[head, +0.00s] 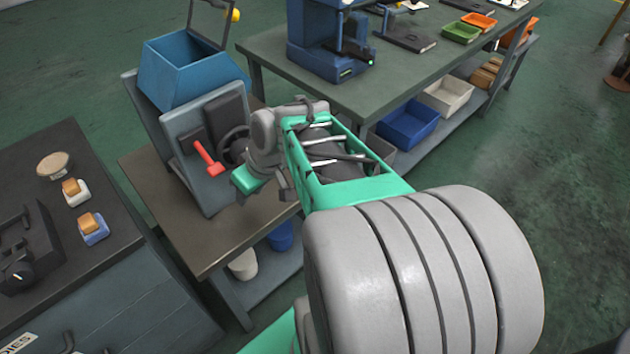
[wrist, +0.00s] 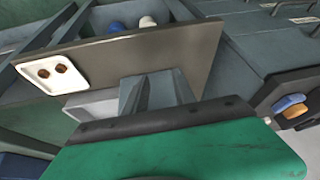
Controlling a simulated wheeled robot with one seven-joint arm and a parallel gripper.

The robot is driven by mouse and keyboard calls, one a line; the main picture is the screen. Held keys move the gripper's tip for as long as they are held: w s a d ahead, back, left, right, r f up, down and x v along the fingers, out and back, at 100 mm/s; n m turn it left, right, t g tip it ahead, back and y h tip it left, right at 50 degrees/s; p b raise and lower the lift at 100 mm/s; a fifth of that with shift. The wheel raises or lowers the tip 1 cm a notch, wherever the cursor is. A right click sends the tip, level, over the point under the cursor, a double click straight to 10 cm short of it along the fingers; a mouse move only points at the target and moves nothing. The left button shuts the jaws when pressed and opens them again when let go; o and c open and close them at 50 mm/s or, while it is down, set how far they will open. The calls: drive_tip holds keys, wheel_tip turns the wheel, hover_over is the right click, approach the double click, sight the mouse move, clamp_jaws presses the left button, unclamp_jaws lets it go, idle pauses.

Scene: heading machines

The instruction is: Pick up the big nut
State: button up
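In the wrist view, a white tray (wrist: 58,85) lies at the left end of a brown tabletop. Two small dark brown round pieces sit in it, a left one (wrist: 43,73) and a right one (wrist: 61,68). They may be nuts, but they are too small to tell which is bigger. My gripper (wrist: 160,92) shows as grey parts beyond a green housing, over the tabletop and apart from the tray. Whether its fingers are open is unclear. In the head view, my arm hides most of the gripper, and I cannot make out the tray or nuts.
In the head view, a grey machine with a blue hopper (head: 185,72) and red lever (head: 208,158) stands on the brown table (head: 190,232). A dark bench (head: 60,255) is at left. A long green-grey table (head: 440,75) is behind. Open floor (head: 560,170) lies at right.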

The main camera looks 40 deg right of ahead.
drive_tip(key=d+f+t+b, duration=0.1)
drive_tip(key=d+f, duration=0.2)
drive_tip(key=w+d+f+t+b, duration=0.1)
drive_tip(key=d+f+b, duration=0.1)
drive_tip(key=d+f, duration=0.1)
drive_tip(key=d+f+b, duration=0.2)
drive_tip(key=d+f, duration=0.1)
drive_tip(key=d, duration=0.2)
drive_tip(key=shift+w+d+f+t+y, duration=0.15)
drive_tip(key=shift+w+t+y, duration=0.1)
drive_tip(key=shift+t+y, duration=0.15)
drive_tip(key=s+d+f+m+t+h+b, duration=0.1)
drive_tip(key=s+d+t+b, duration=0.15)
drive_tip(key=d, duration=0.45)
drive_tip(key=s+d+f+t+h+b, duration=0.1)
drive_tip(key=d+t+b, duration=0.15)
drive_tip(key=d, duration=0.35)
drive_tip(key=x, duration=0.6)
drive_tip(key=shift+w+f, duration=0.2)
drive_tip(key=shift+f, duration=0.25)
clamp_jaws()
